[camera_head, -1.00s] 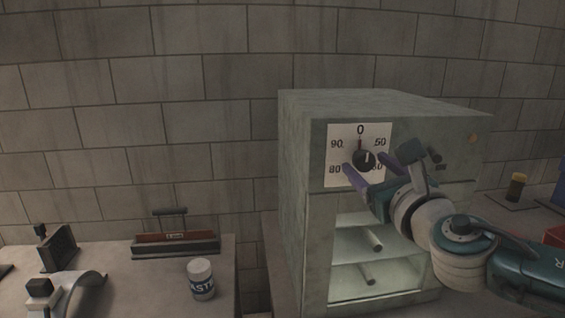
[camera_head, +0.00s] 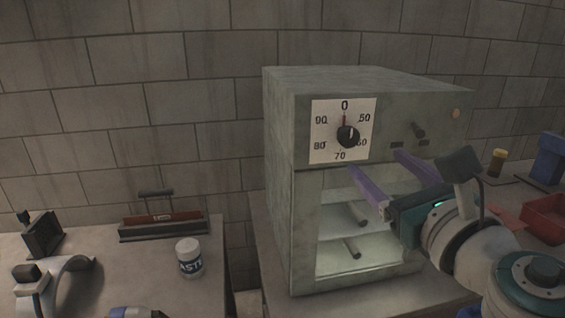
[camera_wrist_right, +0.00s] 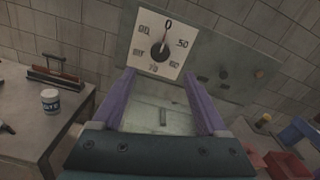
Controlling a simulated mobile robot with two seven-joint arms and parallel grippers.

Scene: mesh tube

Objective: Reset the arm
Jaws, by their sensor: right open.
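My right gripper (camera_head: 392,176) is open and empty, its two purple fingers spread apart in front of the grey box-shaped oven (camera_head: 281,190). It sits below and to the right of the black dial knob (camera_head: 348,136), clear of it. The white dial plate (camera_head: 322,112) carries numbers around the knob, with a red mark below the 0. In the right wrist view, the open fingers (camera_wrist_right: 168,102) frame the lit oven interior, and the knob (camera_wrist_right: 159,52) shows above and between them. A small blue and white part at the bottom edge of the head view may be my left arm; no left gripper fingers show.
A white jar (camera_head: 189,258) and a dark rack with a handle (camera_head: 163,224) stand on the left table. Tube-like rods (camera_head: 352,248) lie inside the oven. A red bin (camera_head: 546,218) and a blue object (camera_head: 550,158) stand at the right.

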